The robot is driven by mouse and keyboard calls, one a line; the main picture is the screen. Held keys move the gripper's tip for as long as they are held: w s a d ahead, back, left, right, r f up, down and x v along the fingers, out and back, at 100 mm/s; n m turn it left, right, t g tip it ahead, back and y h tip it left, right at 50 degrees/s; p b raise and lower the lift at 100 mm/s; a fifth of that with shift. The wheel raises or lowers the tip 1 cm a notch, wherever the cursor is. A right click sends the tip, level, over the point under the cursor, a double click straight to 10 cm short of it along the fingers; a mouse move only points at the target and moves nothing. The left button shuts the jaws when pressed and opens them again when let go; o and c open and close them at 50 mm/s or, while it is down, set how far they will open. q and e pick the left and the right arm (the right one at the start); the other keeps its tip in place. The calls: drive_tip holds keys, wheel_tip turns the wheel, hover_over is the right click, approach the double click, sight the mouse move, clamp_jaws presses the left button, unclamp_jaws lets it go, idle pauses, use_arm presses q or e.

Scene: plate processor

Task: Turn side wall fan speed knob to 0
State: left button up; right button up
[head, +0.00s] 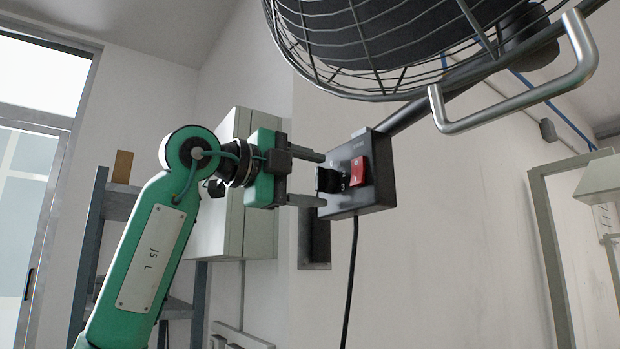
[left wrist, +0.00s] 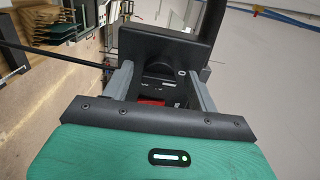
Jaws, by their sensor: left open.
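The fan's black control box (head: 377,190) hangs under the wall fan (head: 400,40) in the head view. A black knob (head: 328,180) sticks out of its face, beside a red switch (head: 357,171). My left gripper (head: 321,178) is open, with one finger above the knob and one below it. The left wrist view shows the two fingers (left wrist: 162,88) on either side of the dark knob (left wrist: 158,71), with the box (left wrist: 150,43) behind. Whether the fingers touch the knob is unclear. The knob's setting cannot be read. My right gripper is not in view.
A curved metal handle (head: 520,100) juts out right of the fan cage. A pale wall cabinet (head: 228,225) stands behind my left gripper. A black cable (head: 350,285) hangs from the box. The wall below right of the box is clear.

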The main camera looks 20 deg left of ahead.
use_arm(q)
drive_tip(key=b+v, duration=0.3)
drive_tip(key=v, duration=1)
drive_tip(key=shift+s+a, duration=0.25)
drive_tip(key=shift+s, duration=0.05)
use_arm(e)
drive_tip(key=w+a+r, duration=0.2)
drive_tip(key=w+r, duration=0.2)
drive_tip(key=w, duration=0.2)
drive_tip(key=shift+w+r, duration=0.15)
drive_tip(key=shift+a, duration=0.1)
